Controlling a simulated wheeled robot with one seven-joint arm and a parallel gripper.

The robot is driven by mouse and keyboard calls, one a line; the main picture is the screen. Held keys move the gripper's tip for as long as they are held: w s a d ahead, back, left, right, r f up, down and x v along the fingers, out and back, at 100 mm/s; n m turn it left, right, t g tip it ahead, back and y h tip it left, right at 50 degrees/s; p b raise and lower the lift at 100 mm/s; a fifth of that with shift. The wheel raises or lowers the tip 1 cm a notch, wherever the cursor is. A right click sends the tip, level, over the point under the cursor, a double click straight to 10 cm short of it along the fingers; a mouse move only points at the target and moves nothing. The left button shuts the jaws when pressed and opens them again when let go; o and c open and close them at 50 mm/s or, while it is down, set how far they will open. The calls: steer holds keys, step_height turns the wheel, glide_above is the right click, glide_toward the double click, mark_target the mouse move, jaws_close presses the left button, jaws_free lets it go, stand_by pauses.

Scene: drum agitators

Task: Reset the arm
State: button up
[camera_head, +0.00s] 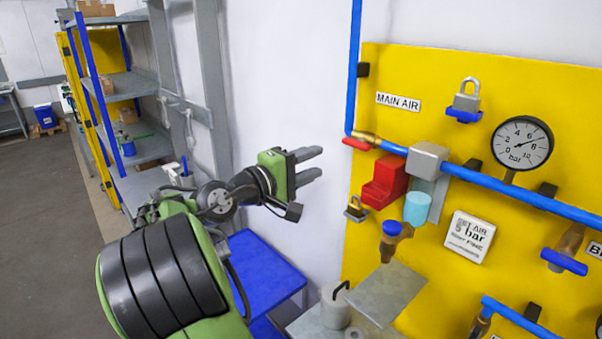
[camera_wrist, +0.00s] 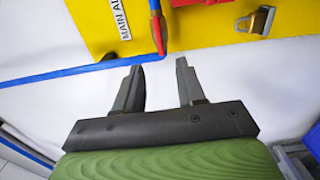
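My gripper (camera_head: 312,164) is raised in front of the white wall, left of the yellow panel (camera_head: 455,75). Its two grey fingers point right toward the panel and touch nothing. In the wrist view my gripper (camera_wrist: 158,82) shows its fingers apart with only white wall between them. A red valve handle (camera_head: 357,144) on the blue pipe (camera_head: 353,75) is to the right of the fingertips. In the wrist view the red handle (camera_wrist: 158,35) lies just beyond the fingertips, with a clear gap.
The panel carries a pressure gauge (camera_head: 522,143), a red block (camera_head: 384,182), a padlock (camera_head: 466,98) and a blue-handled valve (camera_head: 563,262). A grey shelf (camera_head: 397,290) juts out low, beside a grey canister (camera_head: 335,306). A blue table (camera_head: 262,266) is below my arm. Shelving (camera_head: 128,85) stands left.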

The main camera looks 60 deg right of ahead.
steer(key=shift+v, duration=1.35)
